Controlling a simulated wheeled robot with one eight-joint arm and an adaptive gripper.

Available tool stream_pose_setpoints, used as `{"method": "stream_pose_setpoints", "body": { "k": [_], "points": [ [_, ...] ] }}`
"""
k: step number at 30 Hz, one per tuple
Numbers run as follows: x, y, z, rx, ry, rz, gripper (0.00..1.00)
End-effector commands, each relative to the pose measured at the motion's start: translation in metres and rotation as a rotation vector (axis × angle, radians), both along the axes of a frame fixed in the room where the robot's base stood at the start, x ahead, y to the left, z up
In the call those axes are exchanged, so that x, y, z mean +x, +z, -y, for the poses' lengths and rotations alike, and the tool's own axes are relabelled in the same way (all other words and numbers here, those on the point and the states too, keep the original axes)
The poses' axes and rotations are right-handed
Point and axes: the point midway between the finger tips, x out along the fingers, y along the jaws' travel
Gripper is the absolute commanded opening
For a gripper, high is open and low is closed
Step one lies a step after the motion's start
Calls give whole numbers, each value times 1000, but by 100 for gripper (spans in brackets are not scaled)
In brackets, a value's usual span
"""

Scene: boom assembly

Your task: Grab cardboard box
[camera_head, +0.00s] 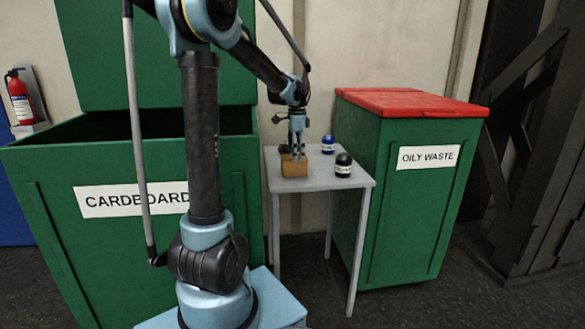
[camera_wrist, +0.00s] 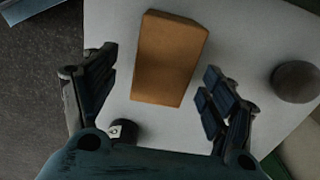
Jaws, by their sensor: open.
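A small brown cardboard box (camera_head: 294,168) stands on the small grey table (camera_head: 345,183), between two green bins. In the wrist view the box (camera_wrist: 167,57) lies ahead of my gripper (camera_wrist: 155,85), between the lines of its two fingers. My gripper (camera_head: 297,154) is open, pointing down, and looks just above or at the box in the head view. The fingers stand apart on either side, with gaps to the box in the wrist view. Whether the fingertips reach below the box's top cannot be told.
A dark round container (camera_head: 343,165) and a blue one (camera_head: 328,144) stand on the table right of the box. A green "CARDBOARD" bin (camera_head: 60,255) with raised lid is at left. A green "OILY WASTE" bin (camera_head: 420,215) with shut red lid (camera_head: 410,102) is at right.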

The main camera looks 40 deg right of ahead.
Motion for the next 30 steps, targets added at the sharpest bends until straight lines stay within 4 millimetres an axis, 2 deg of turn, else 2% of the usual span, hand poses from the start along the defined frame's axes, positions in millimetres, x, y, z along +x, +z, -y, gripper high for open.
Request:
{"method": "stream_pose_setpoints", "body": {
  "k": [4, 13, 23, 24, 29, 30],
  "points": [
    [2, -10, -1, 0, 0, 0, 78],
    [7, -46, -3, 0, -1, 0, 78],
    [6, -53, -3, 0, -2, 0, 78],
    [6, -53, -3, 0, -2, 0, 73],
    [6, -53, -2, 0, -2, 0, 37],
    [6, -53, -2, 0, -2, 0, 37]
  ]
}}
